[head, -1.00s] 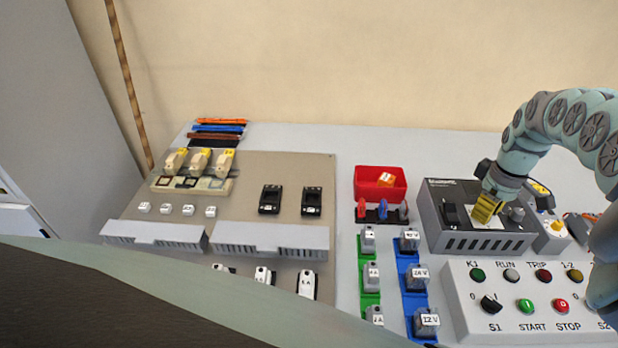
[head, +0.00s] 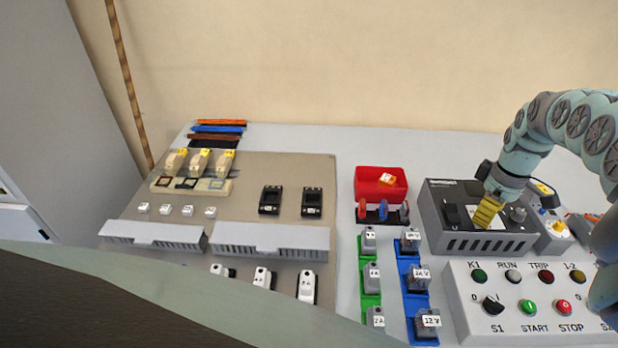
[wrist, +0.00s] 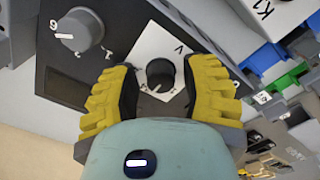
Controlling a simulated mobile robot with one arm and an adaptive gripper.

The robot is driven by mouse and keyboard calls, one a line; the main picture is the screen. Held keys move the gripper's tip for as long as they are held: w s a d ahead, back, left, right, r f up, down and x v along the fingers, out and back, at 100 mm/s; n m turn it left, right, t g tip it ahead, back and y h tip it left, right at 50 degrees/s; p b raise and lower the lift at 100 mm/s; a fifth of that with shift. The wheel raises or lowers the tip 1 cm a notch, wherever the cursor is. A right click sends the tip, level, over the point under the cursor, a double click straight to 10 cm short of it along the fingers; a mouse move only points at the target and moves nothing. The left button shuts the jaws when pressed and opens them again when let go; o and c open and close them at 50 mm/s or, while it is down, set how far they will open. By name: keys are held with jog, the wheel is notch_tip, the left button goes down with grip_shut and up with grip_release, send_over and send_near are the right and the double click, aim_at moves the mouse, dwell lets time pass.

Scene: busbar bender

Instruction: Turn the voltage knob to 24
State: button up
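The voltage knob (wrist: 160,73) is small and black, on a white plate marked V (wrist: 172,45) in the wrist view. A short white mark shows at its lower edge; the scale numbers are not readable. My gripper (wrist: 158,80) has one yellow finger on each side of the knob, with a small gap on both sides, so it is open around it. In the head view my gripper (head: 488,212) points down over the white plate of the dark grey power supply box (head: 437,226) and hides the knob there.
A larger grey knob (wrist: 80,28) sits close beside the voltage knob; it also shows in the head view (head: 518,213). A panel with buttons and lamps (head: 512,295) stands in front of the box. A red bin (head: 367,188) and blocks on green and blue strips lie to the left.

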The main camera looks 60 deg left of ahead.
jog(key=shift+o, duration=0.8)
jog(key=shift+r, duration=0.15)
notch_tip(320, 180, up, 12)
